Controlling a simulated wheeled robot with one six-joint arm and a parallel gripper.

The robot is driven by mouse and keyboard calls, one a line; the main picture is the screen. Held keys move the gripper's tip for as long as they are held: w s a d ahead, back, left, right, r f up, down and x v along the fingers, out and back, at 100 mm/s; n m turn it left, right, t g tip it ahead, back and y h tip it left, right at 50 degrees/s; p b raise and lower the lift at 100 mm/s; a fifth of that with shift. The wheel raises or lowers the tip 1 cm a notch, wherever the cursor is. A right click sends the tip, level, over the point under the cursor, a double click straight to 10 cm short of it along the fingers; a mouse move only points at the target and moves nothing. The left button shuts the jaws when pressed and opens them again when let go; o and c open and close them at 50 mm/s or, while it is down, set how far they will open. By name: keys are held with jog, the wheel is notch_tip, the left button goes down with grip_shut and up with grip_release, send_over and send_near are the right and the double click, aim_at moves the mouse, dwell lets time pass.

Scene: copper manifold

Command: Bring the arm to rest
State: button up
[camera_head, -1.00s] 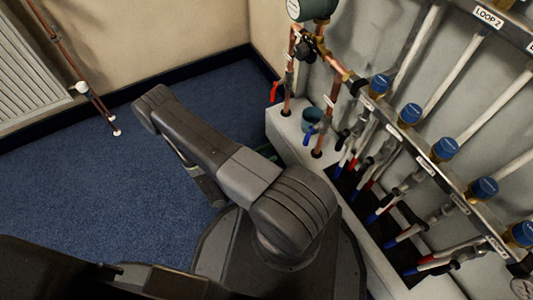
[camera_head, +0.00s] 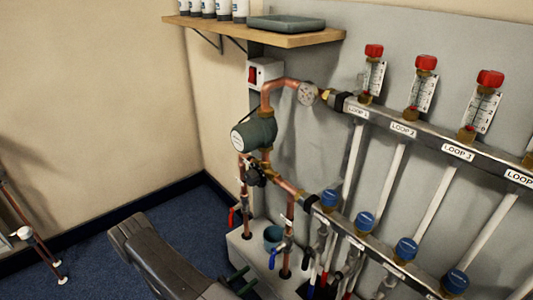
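My arm shows in the head view as a dark grey link (camera_head: 165,262) at the bottom, left of centre, running down to the right out of the frame. Two short dark green bars show just right of the link, near the white ledge. I cannot tell whether they are part of my gripper or of the place. No gripper fingers show clearly, and nothing is seen held.
The copper manifold's upper rail (camera_head: 430,138) has red-capped gauges; its lower rail (camera_head: 370,245) has blue caps. A green pump (camera_head: 254,135) joins copper pipes. A shelf (camera_head: 262,38) holds bottles and a tray (camera_head: 287,24). A teal cup (camera_head: 273,237) stands on the ledge. Blue floor lies left.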

aim_at(270, 264)
jog(key=w+d, duration=0.1)
jog(key=d, duration=0.1)
jog(key=w+d+b, duration=0.1)
jog(key=d, duration=0.1)
jog(key=w+d, duration=0.2)
jog(key=shift+d+b, duration=0.15)
jog(key=shift+b, duration=0.15)
jog(key=shift+b+x, duration=0.35)
jog(key=shift+x, duration=0.6)
jog(key=shift+r, duration=0.1)
